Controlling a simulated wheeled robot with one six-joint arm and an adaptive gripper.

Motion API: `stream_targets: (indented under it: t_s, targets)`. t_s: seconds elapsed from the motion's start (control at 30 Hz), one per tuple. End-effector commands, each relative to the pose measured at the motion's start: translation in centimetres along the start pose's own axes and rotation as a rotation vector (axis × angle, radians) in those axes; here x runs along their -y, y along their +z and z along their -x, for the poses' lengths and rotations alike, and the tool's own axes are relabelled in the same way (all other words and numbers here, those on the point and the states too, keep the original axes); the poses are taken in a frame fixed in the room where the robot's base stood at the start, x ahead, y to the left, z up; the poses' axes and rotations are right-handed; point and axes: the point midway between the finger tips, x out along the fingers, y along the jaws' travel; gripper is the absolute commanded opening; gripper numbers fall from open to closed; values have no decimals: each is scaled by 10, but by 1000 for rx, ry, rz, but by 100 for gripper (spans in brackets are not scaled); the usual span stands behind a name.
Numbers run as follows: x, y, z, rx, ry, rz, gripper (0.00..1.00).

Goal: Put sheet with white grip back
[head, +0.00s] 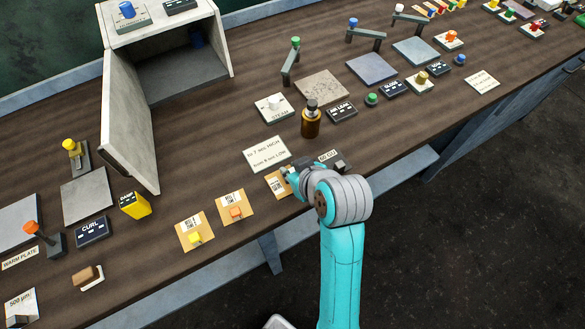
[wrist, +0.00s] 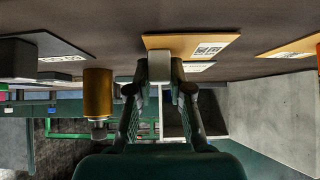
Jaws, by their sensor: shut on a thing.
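The sheet with the white grip (head: 277,185) is a tan card with a printed label, near the table's front edge in the head view, partly hidden by my arm. In the wrist view, which looks upside down, the sheet (wrist: 205,45) lies along the dark table top. My gripper (wrist: 159,72) is shut on its pale block grip (wrist: 159,65), with one finger on each side. In the head view my gripper (head: 295,175) covers the grip. I cannot tell whether the sheet touches the table.
Sheets with an orange grip (head: 236,212) and a yellow grip (head: 195,238) lie to the left. A brown bottle (head: 310,122) stands close behind my gripper, beside a dark label block (head: 342,111). A white note (head: 267,153) lies behind the sheet. An open grey box (head: 130,125) stands at the back left.

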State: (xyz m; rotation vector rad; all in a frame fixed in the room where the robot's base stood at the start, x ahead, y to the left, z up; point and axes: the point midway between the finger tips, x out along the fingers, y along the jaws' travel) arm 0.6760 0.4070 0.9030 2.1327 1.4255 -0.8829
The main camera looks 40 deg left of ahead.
Motion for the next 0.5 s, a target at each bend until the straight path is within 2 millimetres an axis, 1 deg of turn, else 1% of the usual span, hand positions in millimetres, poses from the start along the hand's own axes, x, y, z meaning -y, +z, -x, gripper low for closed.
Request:
stream_targets:
  t_s: [0.1, 0.13, 0.17, 0.2, 0.23, 0.5]
  targets:
    - [0, 2, -2, 1, 0, 0, 0]
    - [0, 2, -2, 1, 0, 0, 22]
    - [0, 2, -2, 0, 0, 0, 30]
    - [0, 2, -2, 0, 0, 0, 40]
    - [0, 2, -2, 0, 0, 0, 44]
    - [0, 1, -1, 0, 0, 0, 44]
